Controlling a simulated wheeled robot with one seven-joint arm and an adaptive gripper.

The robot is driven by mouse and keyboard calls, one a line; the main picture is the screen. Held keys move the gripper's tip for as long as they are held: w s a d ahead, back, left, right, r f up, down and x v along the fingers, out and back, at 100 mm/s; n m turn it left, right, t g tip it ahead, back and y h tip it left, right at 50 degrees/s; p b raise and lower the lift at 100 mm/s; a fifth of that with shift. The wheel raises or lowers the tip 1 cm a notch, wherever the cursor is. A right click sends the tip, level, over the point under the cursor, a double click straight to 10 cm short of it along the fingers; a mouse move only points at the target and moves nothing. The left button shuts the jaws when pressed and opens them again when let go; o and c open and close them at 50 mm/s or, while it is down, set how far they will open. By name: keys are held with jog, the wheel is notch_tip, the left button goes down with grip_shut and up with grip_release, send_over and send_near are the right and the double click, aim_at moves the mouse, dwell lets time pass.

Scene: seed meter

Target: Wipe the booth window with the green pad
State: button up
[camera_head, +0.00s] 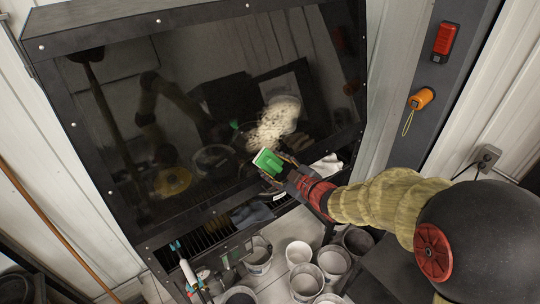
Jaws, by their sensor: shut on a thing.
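The booth window (200,100) is a dark, glossy pane in a black bolted frame, tilted in the picture. A pale, dusty smudge (272,125) lies on the pane right of its middle. My gripper (277,168) is shut on the green pad (267,160), which has a white layer along one edge. The pad is just below the smudge, near the lower part of the pane. I cannot tell whether it touches the glass. My gripper's fingers are partly hidden behind the pad.
Several cups and buckets (302,253) stand below the booth. A blue-tipped tool (185,262) stands at the lower left of them. A pale cloth (327,167) lies right of my gripper. A red box (446,40) and an orange tag (421,98) are on the grey post at right.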

aim_at(255, 154)
jog(key=shift+a+r, duration=0.2)
jog(key=shift+a, duration=0.05)
jog(key=shift+w+a+f, duration=0.1)
jog(key=shift+a, duration=0.05)
jog(key=shift+b+x, duration=0.75)
jog(key=shift+x, duration=2.05)
jog(key=shift+b+x, duration=0.5)
jog(key=shift+x, duration=0.4)
